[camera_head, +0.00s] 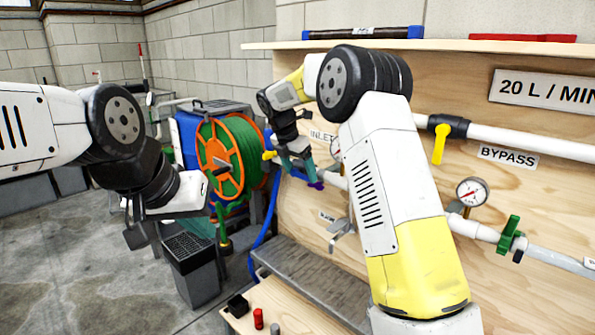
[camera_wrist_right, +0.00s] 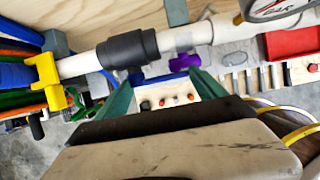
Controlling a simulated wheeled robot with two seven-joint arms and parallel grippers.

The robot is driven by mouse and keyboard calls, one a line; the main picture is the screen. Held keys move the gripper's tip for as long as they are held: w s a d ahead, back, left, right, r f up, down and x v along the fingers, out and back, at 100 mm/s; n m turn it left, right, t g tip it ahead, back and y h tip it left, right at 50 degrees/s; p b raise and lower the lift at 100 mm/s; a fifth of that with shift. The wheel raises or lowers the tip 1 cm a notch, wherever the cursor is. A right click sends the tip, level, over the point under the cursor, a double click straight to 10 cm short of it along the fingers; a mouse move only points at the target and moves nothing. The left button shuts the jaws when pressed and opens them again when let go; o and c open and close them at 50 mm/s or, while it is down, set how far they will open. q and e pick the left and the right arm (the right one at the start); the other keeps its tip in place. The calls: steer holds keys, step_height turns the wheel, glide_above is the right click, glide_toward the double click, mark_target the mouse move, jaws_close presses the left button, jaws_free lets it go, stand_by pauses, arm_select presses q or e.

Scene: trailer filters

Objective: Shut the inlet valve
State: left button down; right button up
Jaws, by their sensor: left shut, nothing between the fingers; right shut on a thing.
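The inlet label (camera_head: 322,135) is on the plywood panel, partly covered by my right arm. A white pipe with a black valve body (camera_wrist_right: 127,50) crosses the right wrist view. My left gripper (camera_head: 140,234) is shut and empty over the floor, well left of the panel.
A yellow fitting (camera_wrist_right: 45,80) is on the pipe's end near blue hoses. A hose reel (camera_head: 225,155) stands behind. The bypass valve (camera_head: 439,140) and a green-handled valve (camera_head: 509,235) are right of my right arm. A wooden bench (camera_head: 290,308) holds small parts below.

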steer(key=shift+s+d+f+t+y, duration=0.1)
steer(key=shift+f+t+y, duration=0.1)
steer(key=shift+t+y, duration=0.3)
steer(key=o, duration=2)
steer(key=shift+o, duration=0.2)
steer(key=v, duration=0.8)
